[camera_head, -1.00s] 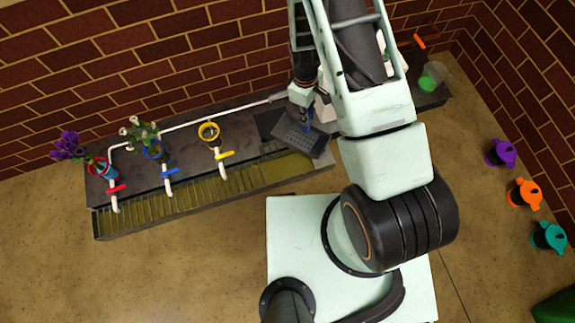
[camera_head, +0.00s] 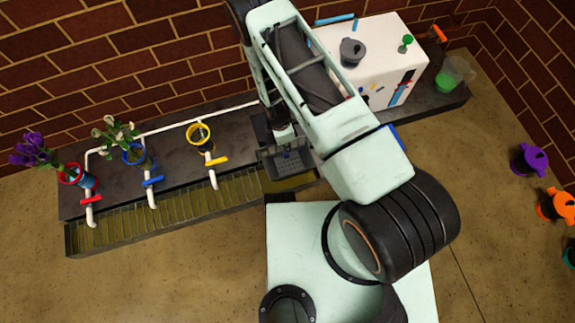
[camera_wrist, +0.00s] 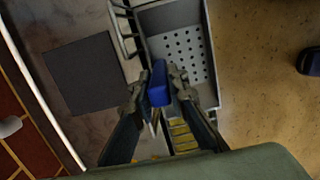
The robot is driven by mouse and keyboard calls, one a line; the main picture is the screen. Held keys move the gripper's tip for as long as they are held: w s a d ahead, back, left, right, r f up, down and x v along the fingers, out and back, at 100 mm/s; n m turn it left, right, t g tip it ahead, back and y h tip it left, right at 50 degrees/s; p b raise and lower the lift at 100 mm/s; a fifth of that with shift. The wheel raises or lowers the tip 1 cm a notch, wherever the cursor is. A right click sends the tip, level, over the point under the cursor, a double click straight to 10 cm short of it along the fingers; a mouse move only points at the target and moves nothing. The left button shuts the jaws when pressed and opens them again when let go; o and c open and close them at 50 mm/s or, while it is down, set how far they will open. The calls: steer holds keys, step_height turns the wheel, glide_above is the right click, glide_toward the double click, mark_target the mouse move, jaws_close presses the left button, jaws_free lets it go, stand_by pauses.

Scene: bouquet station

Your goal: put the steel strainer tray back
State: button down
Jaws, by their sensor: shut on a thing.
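The steel strainer tray (camera_head: 297,166) is a grey tray with a perforated floor. It is over the right end of the bench's slatted trough, roughly in line with it; I cannot tell whether it rests there. In the wrist view the tray (camera_wrist: 188,72) shows its round holes and a wire-like rail on its left side. My gripper (camera_head: 283,138) is above the tray. In the wrist view my gripper (camera_wrist: 159,86) is shut on a blue block-shaped grip (camera_wrist: 160,82) at the tray, which partly hides it.
The slatted trough (camera_head: 160,213) runs along the bench front. Flower pots and a yellow ring (camera_head: 199,134) stand left, with coloured taps. A white box (camera_head: 375,60) stands behind my arm. A dark square (camera_wrist: 86,74) lies left of the tray in the wrist view.

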mark_target(287, 161)
step_height(287, 161, down, 15)
steer(key=b, duration=0.4)
steer(key=shift+r+b, duration=0.15)
steer(key=shift+b, duration=0.2)
steer(key=shift+f, duration=0.25)
steer(key=c, duration=1.9)
jaws_free()
steer(key=shift+r, duration=0.1)
steer(key=r+p, duration=0.1)
steer(key=r, duration=0.3)
steer(key=a+r+p, duration=0.1)
steer(key=r+p, duration=0.1)
steer(key=r, duration=0.2)
steer(key=r+p, duration=0.1)
steer(key=r, duration=0.3)
steer(key=shift+s+a+r, duration=0.1)
steer(key=shift+s+a, duration=0.05)
